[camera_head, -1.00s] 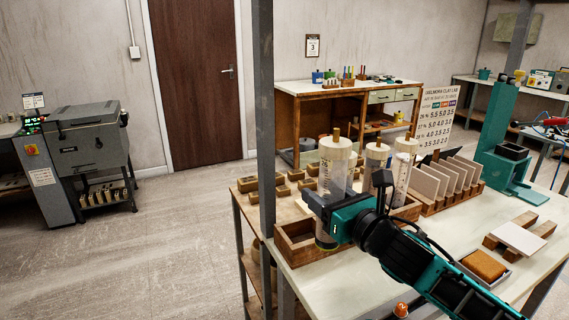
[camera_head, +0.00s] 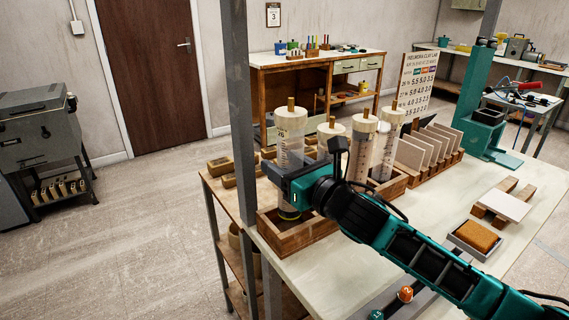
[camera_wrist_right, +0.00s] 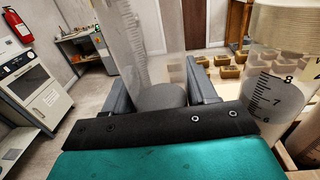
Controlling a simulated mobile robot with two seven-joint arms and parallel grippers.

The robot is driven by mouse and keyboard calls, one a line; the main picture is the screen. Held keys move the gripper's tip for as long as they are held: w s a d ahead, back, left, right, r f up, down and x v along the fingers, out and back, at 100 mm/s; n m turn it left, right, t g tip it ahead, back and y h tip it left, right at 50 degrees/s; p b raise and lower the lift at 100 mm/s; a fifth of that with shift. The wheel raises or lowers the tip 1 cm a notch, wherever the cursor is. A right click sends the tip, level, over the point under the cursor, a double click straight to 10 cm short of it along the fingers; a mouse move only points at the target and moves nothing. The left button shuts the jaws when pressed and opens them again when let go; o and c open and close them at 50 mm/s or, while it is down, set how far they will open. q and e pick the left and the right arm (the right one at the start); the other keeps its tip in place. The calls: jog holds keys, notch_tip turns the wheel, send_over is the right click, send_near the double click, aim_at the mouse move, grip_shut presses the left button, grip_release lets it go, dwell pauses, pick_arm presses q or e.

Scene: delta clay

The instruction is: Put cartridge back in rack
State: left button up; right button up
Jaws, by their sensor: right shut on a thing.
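A clear cartridge (camera_head: 290,150) with a cream cap, a wooden peg on top and a printed scale stands upright in my right gripper (camera_head: 288,184). In the right wrist view the clear tube (camera_wrist_right: 140,45) is between the fingers, with grey clay low inside it. Its lower end overlaps the open left part of the wooden rack (camera_head: 292,240) in the head view; whether it touches the rack floor is unclear. Other capped cartridges (camera_head: 362,140) stand in the rack to the right, partly behind my arm. One (camera_wrist_right: 275,100) shows close in the right wrist view. My left gripper is not in view.
A dark metal post (camera_head: 238,110) rises just left of the rack. Wooden blocks (camera_head: 219,164) lie behind it. Slotted tiles (camera_head: 411,152) stand to the right. A sponge (camera_head: 477,236) in a tray and a white slab (camera_head: 503,205) lie farther right. The front tabletop (camera_head: 320,275) is partly clear.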

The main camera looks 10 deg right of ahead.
notch_tip(320, 180, down, 3)
jog(key=shift+r+b, duration=0.15)
jog(key=shift+b, duration=1.05)
jog(key=shift+f+b, duration=0.7)
jog(key=shift+f, duration=0.5)
jog(key=shift+f, duration=0.1)
jog(key=o, duration=1.4)
jog(key=shift+c, duration=0.2)
jog(key=shift+f, duration=0.1)
jog(key=v, duration=1.2)
jog(key=shift+s+d+b, duration=0.25)
jog(key=shift+s+b, duration=0.1)
jog(key=shift+b, duration=0.05)
